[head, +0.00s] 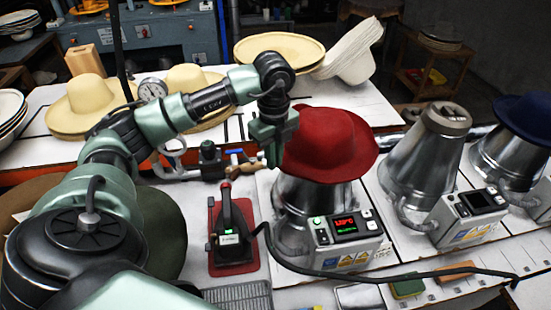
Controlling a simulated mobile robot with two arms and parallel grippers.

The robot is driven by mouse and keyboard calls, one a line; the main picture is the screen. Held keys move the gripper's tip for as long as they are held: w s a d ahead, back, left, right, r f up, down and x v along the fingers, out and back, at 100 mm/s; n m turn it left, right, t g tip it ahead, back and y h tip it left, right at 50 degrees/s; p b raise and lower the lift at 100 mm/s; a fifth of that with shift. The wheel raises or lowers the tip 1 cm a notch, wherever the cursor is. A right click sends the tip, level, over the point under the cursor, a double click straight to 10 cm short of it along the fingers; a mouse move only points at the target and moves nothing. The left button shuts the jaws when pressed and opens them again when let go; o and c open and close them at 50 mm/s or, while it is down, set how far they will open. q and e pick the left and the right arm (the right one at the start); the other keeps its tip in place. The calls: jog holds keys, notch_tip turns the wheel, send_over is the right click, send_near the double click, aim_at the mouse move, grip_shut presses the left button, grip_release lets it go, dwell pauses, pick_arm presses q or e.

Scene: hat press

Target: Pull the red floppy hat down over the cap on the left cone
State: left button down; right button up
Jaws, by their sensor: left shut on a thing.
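The red floppy hat (325,143) sits over the top of the left cone (308,197), a shiny metal cone. Its brim looks tilted, reaching lower at the left front and flaring up at the right. The cap on this cone is hidden under the hat. My left gripper (274,150) points down at the hat's left edge and is shut on the brim there; its fingertips are partly hard to make out. My right gripper is not in view.
A middle cone (425,165) stands bare of a hat, and a navy hat (525,117) covers the right cone. A control box (345,240) and black cable (400,275) lie in front. An iron (232,222) stands on a red mat left. Straw hats (88,103) fill the back table.

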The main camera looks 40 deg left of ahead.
pick_arm(q)
jog(key=shift+f+b, duration=0.35)
jog(key=shift+f, duration=0.1)
dwell(0.5)
dwell(0.3)
jog(key=c, duration=1.5)
grip_release()
jog(key=shift+o, duration=0.2)
jog(key=shift+r+p, duration=2.75)
jog(key=shift+r, duration=1.05)
